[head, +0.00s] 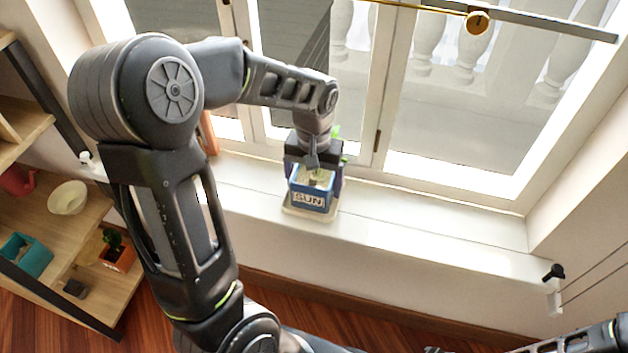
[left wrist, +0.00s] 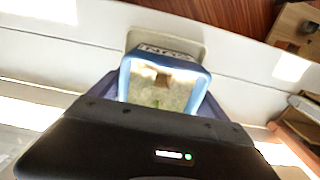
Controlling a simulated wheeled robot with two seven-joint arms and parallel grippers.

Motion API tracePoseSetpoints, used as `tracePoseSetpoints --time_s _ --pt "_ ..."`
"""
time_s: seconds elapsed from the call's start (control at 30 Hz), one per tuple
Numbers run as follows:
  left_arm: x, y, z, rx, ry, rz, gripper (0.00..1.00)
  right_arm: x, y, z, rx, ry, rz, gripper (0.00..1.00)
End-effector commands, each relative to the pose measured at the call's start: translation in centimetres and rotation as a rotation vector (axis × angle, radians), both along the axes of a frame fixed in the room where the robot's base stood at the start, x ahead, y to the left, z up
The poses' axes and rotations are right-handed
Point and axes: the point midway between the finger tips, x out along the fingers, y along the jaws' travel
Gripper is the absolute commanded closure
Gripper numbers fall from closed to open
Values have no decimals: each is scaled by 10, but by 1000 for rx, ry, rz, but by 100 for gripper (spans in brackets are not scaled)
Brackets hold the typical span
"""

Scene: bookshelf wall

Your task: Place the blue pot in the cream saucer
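The blue pot (head: 313,198), a square pot with a white SUN label and pale soil with a bit of green, is at the white window sill. It also shows in the left wrist view (left wrist: 160,84). The cream saucer (head: 296,212) is under it on the sill; its rim shows on the room side, also in the left wrist view (left wrist: 192,45). Whether the pot's base touches the saucer is hidden. My left gripper (head: 314,174) reaches down over the pot, its purple fingers close against opposite sides. My right gripper is not visible; part of that arm shows at bottom right.
The window (head: 455,110) stands close behind the sill (head: 430,232). The sill is clear to the right of the saucer. A wooden shelf (head: 95,290) at the left holds a cream bowl (head: 68,198), a teal pot (head: 26,258) and an orange pot with a plant (head: 116,256).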

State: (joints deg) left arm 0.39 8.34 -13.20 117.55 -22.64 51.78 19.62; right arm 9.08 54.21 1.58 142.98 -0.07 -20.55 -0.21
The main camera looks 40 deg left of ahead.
Motion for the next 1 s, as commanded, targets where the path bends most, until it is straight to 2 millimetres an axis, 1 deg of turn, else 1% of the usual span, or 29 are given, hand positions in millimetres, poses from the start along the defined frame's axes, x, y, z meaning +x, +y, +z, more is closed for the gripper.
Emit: tracePoseSetpoints --time_s 0.03,0.13,0.4,0.57,0.67,1.0 --pt "0 0 0 0 0 0 8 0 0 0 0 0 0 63" --pt "0 0 0 0 0 0 0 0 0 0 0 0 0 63" --pt "0 0 2 0 -1 0 0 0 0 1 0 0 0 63" --pt "1 0 12 0 -2 0 0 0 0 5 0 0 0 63" --pt "1 0 26 0 -3 -1 0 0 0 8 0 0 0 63" --pt "1 0 96 0 -4 0 0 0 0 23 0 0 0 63"
